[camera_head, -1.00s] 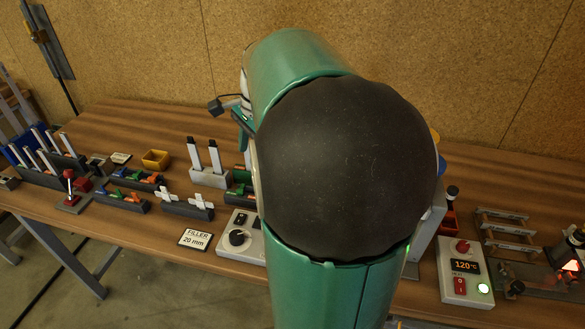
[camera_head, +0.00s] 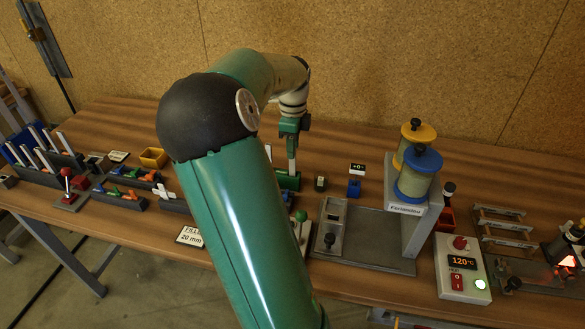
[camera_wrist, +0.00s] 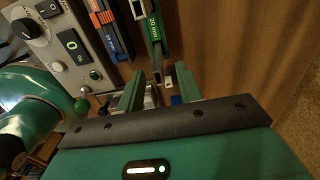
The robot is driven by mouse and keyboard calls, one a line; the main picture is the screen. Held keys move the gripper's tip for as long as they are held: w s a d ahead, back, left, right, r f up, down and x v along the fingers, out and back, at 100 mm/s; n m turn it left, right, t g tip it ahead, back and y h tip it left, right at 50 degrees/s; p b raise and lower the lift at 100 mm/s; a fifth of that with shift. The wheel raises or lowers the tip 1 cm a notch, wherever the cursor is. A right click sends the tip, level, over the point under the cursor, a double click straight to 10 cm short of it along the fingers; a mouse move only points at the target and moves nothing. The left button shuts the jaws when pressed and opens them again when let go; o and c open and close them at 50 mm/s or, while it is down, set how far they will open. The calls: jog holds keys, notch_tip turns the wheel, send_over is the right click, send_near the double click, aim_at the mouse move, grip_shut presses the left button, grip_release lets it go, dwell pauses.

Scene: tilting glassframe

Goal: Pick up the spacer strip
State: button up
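My gripper (camera_head: 291,160) points down over the bench, close above a green holder (camera_head: 288,181). In the wrist view its two green fingers (camera_wrist: 159,82) are spread apart, with a gap between them. The green holder also shows in the wrist view (camera_wrist: 153,36), marked 20 mm, just beyond the fingers. Small grey and white parts lie past the fingertips, too small to identify. Several pale strips (camera_head: 40,138) stand in a blue rack at the far left. I cannot tell which piece is the spacer strip.
A control box (camera_head: 462,268) reading 120 °C is farther right. Low trays (camera_head: 120,198) of coloured parts lie left. The back of the wooden bench is mostly clear.

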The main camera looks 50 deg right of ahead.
aim_at(292, 161)
notch_tip(292, 161, down, 6)
jog(key=shift+a, duration=0.1)
grip_shut()
